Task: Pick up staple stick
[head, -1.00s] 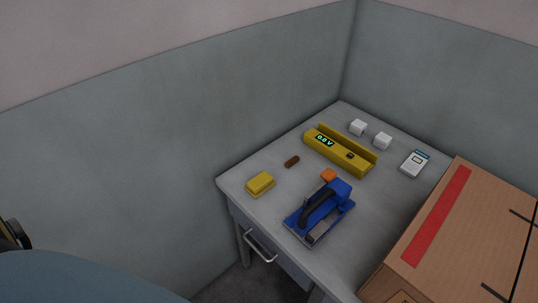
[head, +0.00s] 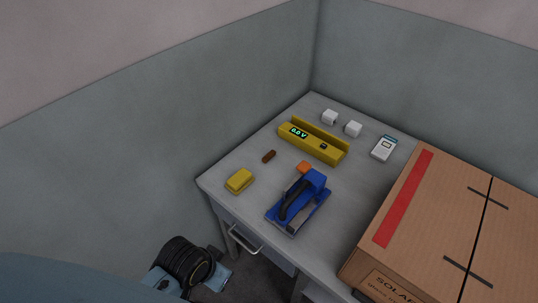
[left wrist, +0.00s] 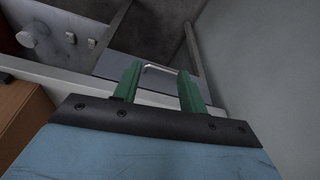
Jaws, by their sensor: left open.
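A small brown stick-like block (head: 269,156) lies on the grey table; it may be the staple stick, but it is too small to tell. A blue stapler (head: 299,203) with a black handle stands near the front edge, to its right. My left gripper shows in the left wrist view (left wrist: 160,82), its two green fingers apart with nothing between them. In the head view my left arm is low at the left, below the table top and apart from everything on it. My right gripper is not in view.
On the table (head: 345,225) are a yellow block (head: 240,180), an orange block (head: 304,167), a yellow tester (head: 312,144) reading 0.0 V, two white cubes (head: 330,117) and a white meter (head: 383,148). A big cardboard box (head: 450,220) stands at right. A drawer handle (head: 245,240) sticks out in front.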

